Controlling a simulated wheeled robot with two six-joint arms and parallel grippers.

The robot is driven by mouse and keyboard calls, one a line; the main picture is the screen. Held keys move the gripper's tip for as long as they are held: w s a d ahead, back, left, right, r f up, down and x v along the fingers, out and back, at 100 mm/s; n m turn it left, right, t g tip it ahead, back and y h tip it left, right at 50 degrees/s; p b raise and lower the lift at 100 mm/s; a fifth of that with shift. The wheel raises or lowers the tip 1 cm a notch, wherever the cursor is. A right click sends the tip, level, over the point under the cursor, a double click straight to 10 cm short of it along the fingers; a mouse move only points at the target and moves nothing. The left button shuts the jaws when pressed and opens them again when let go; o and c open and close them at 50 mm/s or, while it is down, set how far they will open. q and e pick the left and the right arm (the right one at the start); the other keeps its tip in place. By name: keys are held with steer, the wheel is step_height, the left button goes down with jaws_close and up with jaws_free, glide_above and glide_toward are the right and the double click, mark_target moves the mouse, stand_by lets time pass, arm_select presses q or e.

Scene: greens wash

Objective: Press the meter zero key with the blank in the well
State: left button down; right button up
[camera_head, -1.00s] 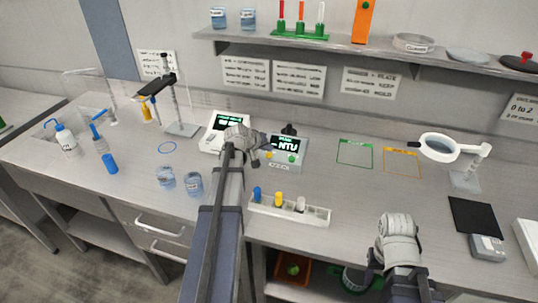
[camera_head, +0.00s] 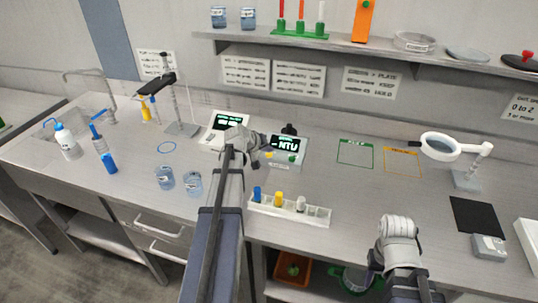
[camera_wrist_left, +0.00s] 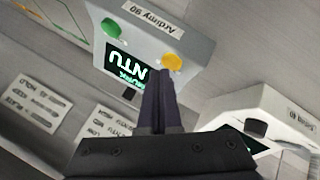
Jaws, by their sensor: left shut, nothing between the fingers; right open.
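The meter (camera_head: 288,163) is a grey box with a lit NTU display, a yellow key (camera_wrist_left: 171,62) and a green key (camera_wrist_left: 110,28). A black round piece (camera_head: 289,129) stands at its back; whether the blank is in the well under it, I cannot tell. My left gripper (camera_wrist_left: 163,76) is shut and empty, its tips at the yellow key's edge in the left wrist view; whether they touch it is unclear. In the head view this gripper (camera_head: 265,149) is at the meter's left side. My right gripper (camera_head: 398,262) is low at the front right, fingers mostly hidden.
A white instrument (camera_head: 212,142) stands left of the meter. A white rack (camera_head: 290,213) with blue-, yellow- and white-capped vials lies in front. Green (camera_head: 355,153) and orange (camera_head: 402,162) outlined squares and a magnifier (camera_head: 440,147) are to the right.

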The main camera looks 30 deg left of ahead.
mark_target(268, 155)
arm_select(q)
steer(key=shift+f+b, duration=0.45)
steer(key=shift+f, duration=0.05)
stand_by(0.4)
steer(key=shift+r, duration=0.1)
steer(key=shift+r+p, duration=0.85)
steer(key=shift+p, duration=0.05)
step_height(268, 155, up, 5)
steer(key=p, duration=0.5)
stand_by(2.2)
